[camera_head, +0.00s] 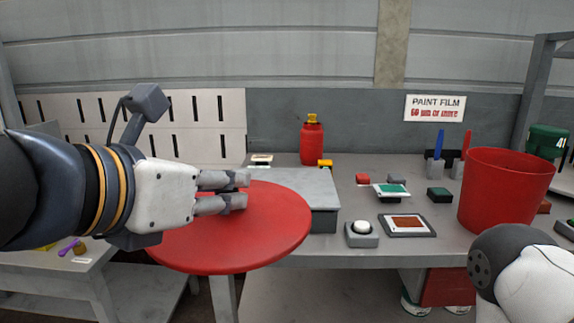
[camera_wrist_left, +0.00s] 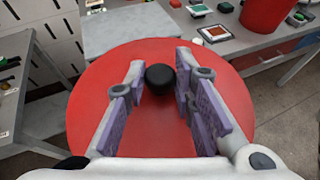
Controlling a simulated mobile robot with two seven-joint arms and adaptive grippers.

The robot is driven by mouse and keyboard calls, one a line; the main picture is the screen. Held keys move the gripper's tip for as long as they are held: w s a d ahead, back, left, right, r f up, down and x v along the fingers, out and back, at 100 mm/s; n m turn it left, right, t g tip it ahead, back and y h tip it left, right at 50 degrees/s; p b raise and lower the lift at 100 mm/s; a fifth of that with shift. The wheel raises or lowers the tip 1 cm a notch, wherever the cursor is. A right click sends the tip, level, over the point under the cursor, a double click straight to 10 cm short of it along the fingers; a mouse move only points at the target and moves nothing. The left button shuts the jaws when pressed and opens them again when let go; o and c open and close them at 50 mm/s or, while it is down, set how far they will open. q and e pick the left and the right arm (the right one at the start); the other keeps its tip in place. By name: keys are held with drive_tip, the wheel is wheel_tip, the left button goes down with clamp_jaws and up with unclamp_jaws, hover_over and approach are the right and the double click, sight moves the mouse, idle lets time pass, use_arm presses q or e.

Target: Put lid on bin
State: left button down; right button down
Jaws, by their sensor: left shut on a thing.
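The lid (camera_head: 262,245) is a flat red disc, held roughly level at the table's front edge, left of the middle. In the left wrist view the lid (camera_wrist_left: 95,85) has a round black knob (camera_wrist_left: 160,79) between my fingers. My left gripper (camera_head: 241,191) is shut on the lid by this knob; the head view hides the knob behind the fingers. The bin (camera_head: 503,192) is a red, open-topped bucket standing upright on the right of the table, well apart from the lid. My right arm shows at the lower right, but its gripper is out of frame.
A grey box (camera_head: 322,220) stands just behind the lid. Between lid and bin are a white-domed button (camera_head: 361,230), a framed brown sample (camera_head: 408,225) and small blocks. A red bottle (camera_head: 312,142) stands at the back, a green container (camera_head: 546,140) beyond the bin.

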use_arm(q)
drive_tip(key=w+a+f+n+t+y, duration=0.1)
drive_tip(key=w+a+f+n+y, duration=0.3)
drive_tip(key=a+f, duration=0.5)
wheel_tip(320, 180, down, 3)
drive_tip(key=shift+w+a+f+n+y, duration=0.1)
drive_tip(key=shift+w+a+n+y, duration=0.25)
drive_tip(key=shift+w+y, duration=0.5)
drive_tip(key=shift+d, duration=0.1)
